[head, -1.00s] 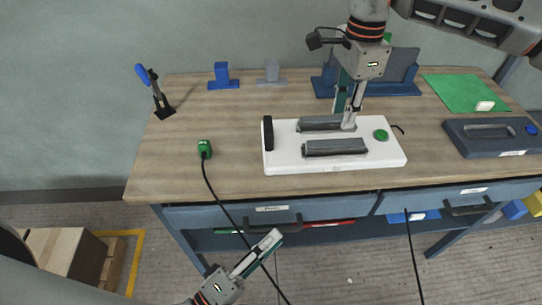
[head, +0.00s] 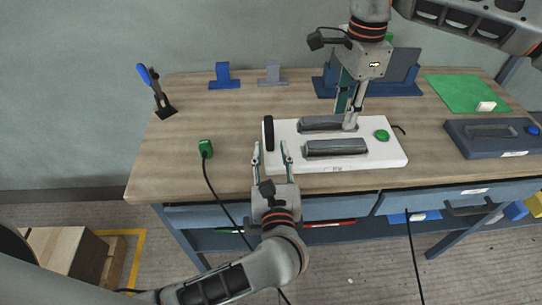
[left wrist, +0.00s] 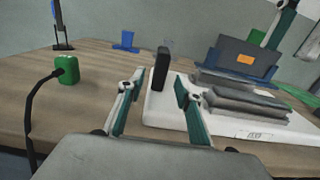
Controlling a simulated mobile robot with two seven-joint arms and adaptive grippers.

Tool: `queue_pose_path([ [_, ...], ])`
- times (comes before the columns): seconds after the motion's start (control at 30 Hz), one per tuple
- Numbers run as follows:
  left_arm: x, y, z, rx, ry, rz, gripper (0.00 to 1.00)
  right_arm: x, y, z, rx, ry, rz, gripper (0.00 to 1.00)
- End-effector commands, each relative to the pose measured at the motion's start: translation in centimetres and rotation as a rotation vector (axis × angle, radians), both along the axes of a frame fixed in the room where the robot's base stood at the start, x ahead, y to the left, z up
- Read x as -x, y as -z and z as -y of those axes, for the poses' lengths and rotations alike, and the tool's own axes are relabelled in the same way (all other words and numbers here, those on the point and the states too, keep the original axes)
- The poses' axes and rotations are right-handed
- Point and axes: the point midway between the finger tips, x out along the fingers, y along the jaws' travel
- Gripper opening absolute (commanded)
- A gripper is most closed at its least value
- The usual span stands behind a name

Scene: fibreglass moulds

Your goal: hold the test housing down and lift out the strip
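The white test housing (head: 282,158) lies flat on the workbench. It carries a rear dark grey block (head: 318,125), a front dark grey block (head: 336,148), an upright black piece (head: 268,133) at its left end and a green button (head: 382,135). I cannot tell which part is the strip. My left gripper (head: 271,146) is open and empty at the housing's front left corner; its fingers also show in the left wrist view (left wrist: 158,82), apart from the black piece (left wrist: 162,68). My right gripper (head: 349,124) points down at the rear block's right end; its fingertip contact is unclear.
A green plug-like block (head: 205,148) with a black cable stands left. A blue-handled clamp (head: 155,90), a blue stand (head: 223,78) and a blue holder (head: 405,88) stand behind. A dark blue tray (head: 480,146) and green mat (head: 462,92) lie right.

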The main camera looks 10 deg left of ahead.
Motion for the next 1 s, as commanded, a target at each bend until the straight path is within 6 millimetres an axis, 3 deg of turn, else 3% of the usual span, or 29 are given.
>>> queue_pose_path([
  [0.2, -3.3, -0.2, -1.0, -0.003, -0.001, 0.004, 0.35, 0.0, 0.0, 0.0, 0.0, 0.0, 0.0, 0.28],
  [0.4, -5.3, -0.1, -1.5, -0.003, -0.001, 0.003, 0.35, 0.0, 0.0, 0.0, 0.0, 0.0, 0.0, 0.28],
  [0.8, -6.0, -0.1, -1.7, -0.003, 0.0, 0.002, 0.35, 0.0, 0.0, 0.0, 0.0, 0.0, 0.0, 0.28],
  [0.93, -6.0, -0.1, -1.7, -0.003, 0.0, 0.002, 0.01, 0.0, 0.0, 0.0, 0.0, 0.0, 0.0, 0.28],
  [1.0, -5.9, -0.1, -1.7, -0.003, 0.0, 0.002, 0.0, 0.0, 0.0, 0.0, 0.0, 0.0, 0.0, 0.28],
])
